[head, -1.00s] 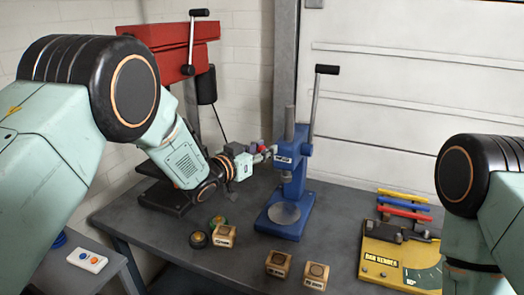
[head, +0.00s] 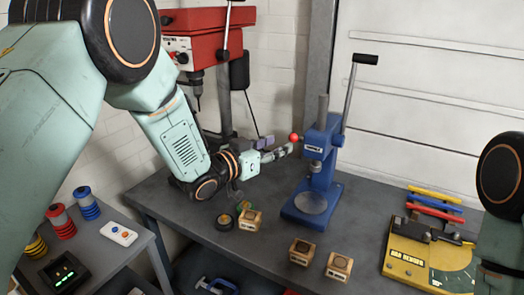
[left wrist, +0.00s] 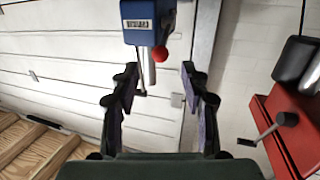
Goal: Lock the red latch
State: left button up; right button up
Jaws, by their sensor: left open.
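The red latch shows as a small red ball (head: 293,137) on the left side of the blue arbor press (head: 320,150). My left gripper (head: 287,151) is open, just left of the press, with its fingertips close to the ball. In the left wrist view the open fingers (left wrist: 160,80) stand apart, with the red ball (left wrist: 160,53) ahead between them in the picture, below the press head (left wrist: 148,22). Contact with the ball cannot be told. The rest of the latch is hidden or too small to see. My right arm enters at the right edge, its gripper out of view.
A red drill press (head: 190,45) stands behind my left arm. Wooden blocks (head: 302,251) lie in front of the press. A yellow bar bender (head: 405,255) is at the right. A side table (head: 95,250) holds coloured spools and a white button box (head: 118,234).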

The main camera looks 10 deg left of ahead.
pick_arm(q)
jog(key=v, duration=0.4)
jog(key=shift+s+a, duration=0.1)
jog(key=shift+s, duration=0.15)
